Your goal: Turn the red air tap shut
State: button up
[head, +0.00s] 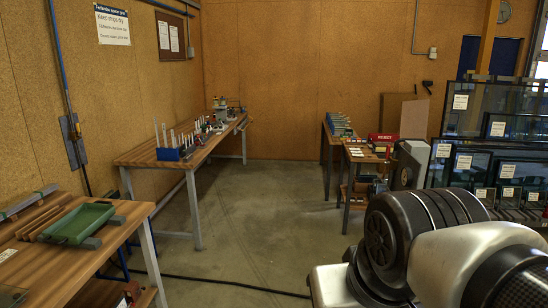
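I cannot make out a red air tap in the head view. A blue pipe (61,60) runs down the left wall to a grey plate (73,140), and a dark hose continues below it. No red handle can be told there at this size. My arm fills the lower right of the view and hides part of the floor and the right side. My gripper is not in view.
A near-left wooden bench (120,228) carries a green tray (80,223). A long bench (150,155) with tools stands along the left wall. Small tables (348,157) and glass panes (490,120) stand right. The middle floor (270,215) is clear except for a black cable (215,283).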

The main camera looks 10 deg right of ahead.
aim_at(388, 146)
jog(key=i+j+z, duration=0.15)
jog(key=i+z, duration=0.2)
jog(key=i+j+z, duration=0.2)
jog(key=z, duration=0.15)
jog(key=i+j+z, duration=0.25)
jog(key=z, duration=0.15)
jog(key=i+j+z, duration=0.2)
jog(key=j, duration=0.15)
jog(key=i+j+z, duration=0.2)
jog(key=j, duration=0.15)
jog(key=j+z, duration=0.2)
jog(key=j, duration=0.2)
jog(key=i+j, duration=0.1)
jog(key=j, duration=0.2)
jog(key=i+j+z, duration=0.1)
jog(key=j, duration=0.15)
jog(key=i+j, duration=0.1)
jog(key=j, duration=0.2)
jog(key=i+j+u, duration=0.15)
jog(key=i+j, duration=0.15)
